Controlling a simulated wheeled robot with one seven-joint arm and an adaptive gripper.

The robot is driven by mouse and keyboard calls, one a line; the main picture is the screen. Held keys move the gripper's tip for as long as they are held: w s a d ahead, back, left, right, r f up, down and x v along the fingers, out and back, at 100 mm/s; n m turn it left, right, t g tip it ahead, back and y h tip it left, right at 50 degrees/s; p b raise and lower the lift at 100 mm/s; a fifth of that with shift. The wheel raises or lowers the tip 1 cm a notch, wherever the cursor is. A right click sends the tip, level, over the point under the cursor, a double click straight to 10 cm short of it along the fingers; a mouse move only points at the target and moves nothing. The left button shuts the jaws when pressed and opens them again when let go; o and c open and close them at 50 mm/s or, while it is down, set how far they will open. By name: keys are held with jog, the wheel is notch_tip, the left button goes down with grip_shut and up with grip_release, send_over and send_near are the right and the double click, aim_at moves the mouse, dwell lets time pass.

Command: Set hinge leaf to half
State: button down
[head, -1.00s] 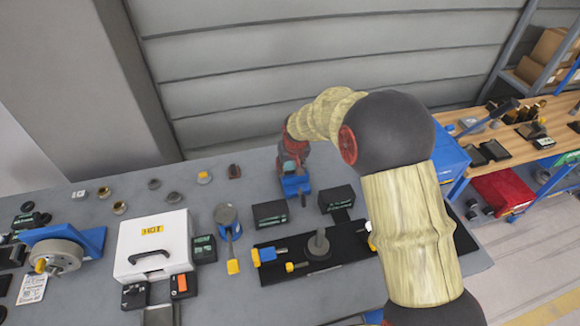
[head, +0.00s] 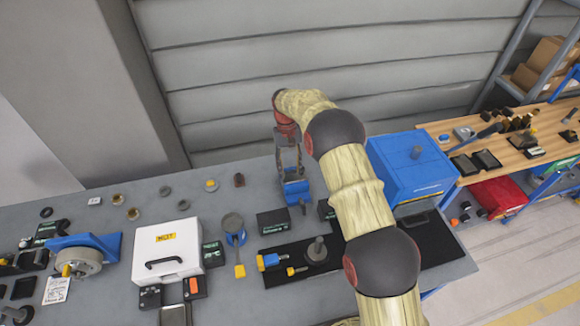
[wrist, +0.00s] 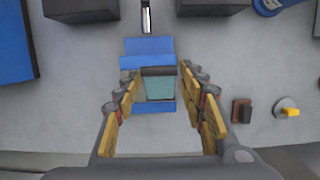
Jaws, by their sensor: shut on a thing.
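The hinge has a blue base (head: 296,191) on the grey bench, at the back near the wall. In the wrist view its blue body (wrist: 148,49) lies ahead of and under my fingers, with a teal leaf (wrist: 160,88) and a dark edge strip between them. My gripper (wrist: 157,76) is shut on the leaf, one finger at each side. In the head view my gripper (head: 291,168) comes down on the hinge from above. The leaf's exact angle cannot be told, as the fingers hide part of it.
Dark boxes (head: 272,222) stand in front of the hinge. A black mat (head: 345,262) with a grey post (head: 318,249) lies nearer. A blue cabinet (head: 412,168) stands right, a white case (head: 166,249) left. Small round parts (head: 165,191) lie left of the hinge; the wall is behind.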

jog(key=shift+w+r+g, duration=0.1)
jog(key=shift+w+g, duration=0.15)
jog(key=shift+g, duration=0.15)
dwell(0.3)
jog(key=c, duration=1.3)
grip_release()
jog(key=shift+o, duration=0.2)
jog(key=v, duration=1.2)
jog(key=shift+a, duration=0.15)
